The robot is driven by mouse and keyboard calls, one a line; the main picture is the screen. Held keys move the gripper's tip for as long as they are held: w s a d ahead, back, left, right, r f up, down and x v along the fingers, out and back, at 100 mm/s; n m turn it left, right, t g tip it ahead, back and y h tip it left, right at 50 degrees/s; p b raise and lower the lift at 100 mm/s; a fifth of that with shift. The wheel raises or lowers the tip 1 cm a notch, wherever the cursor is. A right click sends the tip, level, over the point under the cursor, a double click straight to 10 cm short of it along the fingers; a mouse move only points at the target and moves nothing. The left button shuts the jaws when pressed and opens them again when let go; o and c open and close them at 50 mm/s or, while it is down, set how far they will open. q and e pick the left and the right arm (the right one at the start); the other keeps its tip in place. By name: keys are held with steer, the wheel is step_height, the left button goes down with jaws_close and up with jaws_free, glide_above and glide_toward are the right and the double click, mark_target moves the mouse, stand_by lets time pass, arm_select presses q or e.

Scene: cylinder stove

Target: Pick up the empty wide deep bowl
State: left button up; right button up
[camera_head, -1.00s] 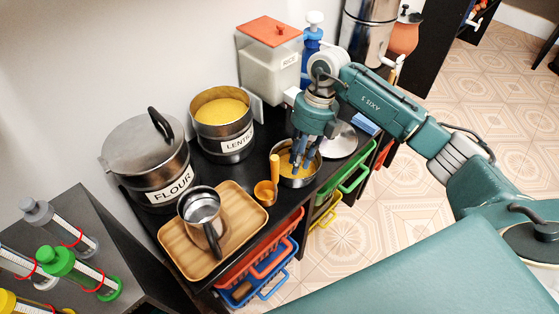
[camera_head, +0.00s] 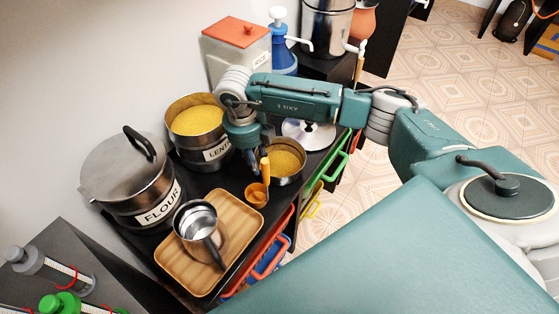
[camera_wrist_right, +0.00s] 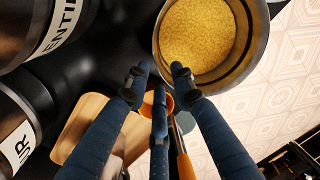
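A round steel bowl (camera_head: 290,179) stands on the black counter. It holds yellow lentils, so it is not empty, and no empty wide deep bowl is clearly visible. My right gripper (camera_head: 248,160) points down just left of this bowl, beside the upright handle of an orange measuring cup (camera_head: 257,193). In the right wrist view the bowl (camera_wrist_right: 252,30) is at the top, beyond the fingertips. There the right gripper (camera_wrist_right: 158,75) has its fingers apart, with nothing clearly between them. The left gripper is not in view.
A lentil pot (camera_head: 189,149) and a lidded flour pot (camera_head: 148,200) stand along the wall. A wooden tray (camera_head: 240,228) bears a steel pitcher (camera_head: 194,222). A shiny disc (camera_head: 318,136) lies behind the bowl. A canister (camera_head: 240,68) and a blue bottle (camera_head: 283,56) stand at the back.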

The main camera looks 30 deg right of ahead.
steer(key=shift+s+d+f, duration=0.1)
steer(key=shift+d+f, duration=0.05)
steer(key=shift+f, duration=1.45)
steer(key=shift+c, duration=0.5)
jaws_close()
steer(key=shift+r, duration=0.1)
